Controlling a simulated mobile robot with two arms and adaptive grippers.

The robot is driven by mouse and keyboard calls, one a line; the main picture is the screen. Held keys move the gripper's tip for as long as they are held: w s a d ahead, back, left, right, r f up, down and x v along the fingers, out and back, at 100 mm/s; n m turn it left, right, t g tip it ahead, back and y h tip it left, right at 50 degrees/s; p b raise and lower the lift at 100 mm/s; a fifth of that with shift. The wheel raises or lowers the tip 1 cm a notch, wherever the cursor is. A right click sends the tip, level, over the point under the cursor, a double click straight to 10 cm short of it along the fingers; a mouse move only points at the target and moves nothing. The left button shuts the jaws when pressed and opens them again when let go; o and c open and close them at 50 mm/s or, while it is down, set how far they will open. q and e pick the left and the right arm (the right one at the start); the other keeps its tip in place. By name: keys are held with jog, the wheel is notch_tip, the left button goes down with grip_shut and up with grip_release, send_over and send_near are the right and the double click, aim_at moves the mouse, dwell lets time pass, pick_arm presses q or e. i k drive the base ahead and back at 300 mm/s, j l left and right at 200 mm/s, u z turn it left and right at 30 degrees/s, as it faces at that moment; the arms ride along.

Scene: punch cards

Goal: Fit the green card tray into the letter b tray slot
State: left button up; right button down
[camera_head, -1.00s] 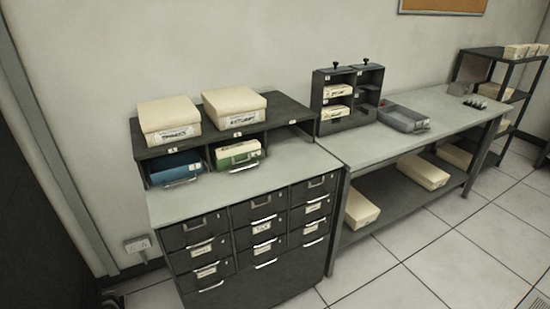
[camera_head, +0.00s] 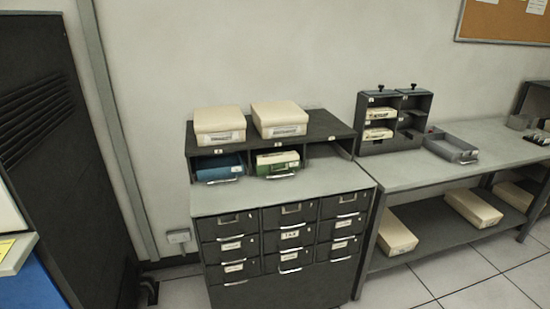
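The green card tray (camera_head: 281,172) sits in the middle slot of the dark shelf unit (camera_head: 335,125) on top of the drawer cabinet. It holds pale cards, and its front with a metal handle faces out. A blue card tray (camera_head: 220,168) is in the left slot beside it. The right slot (camera_head: 326,152) looks empty. Small labels sit on the shelf's front edge, but their letters are too small to read, so I cannot tell which slot is b. Neither gripper is in view.
Two cream boxes (camera_head: 219,124) (camera_head: 279,119) stand on the shelf unit. The grey cabinet top (camera_head: 275,195) in front is clear. A table (camera_head: 415,170) at right bears a dark card rack (camera_head: 374,146) and a grey tray (camera_head: 451,148). A dark tall cabinet (camera_head: 60,150) stands at left.

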aim_at(293, 167)
jog(key=i+j+z, duration=0.15)
jog(key=i+z, duration=0.25)
jog(key=i+j+z, duration=0.15)
jog(key=z, duration=0.2)
jog(key=i+j+z, duration=0.2)
jog(key=j+z, duration=0.2)
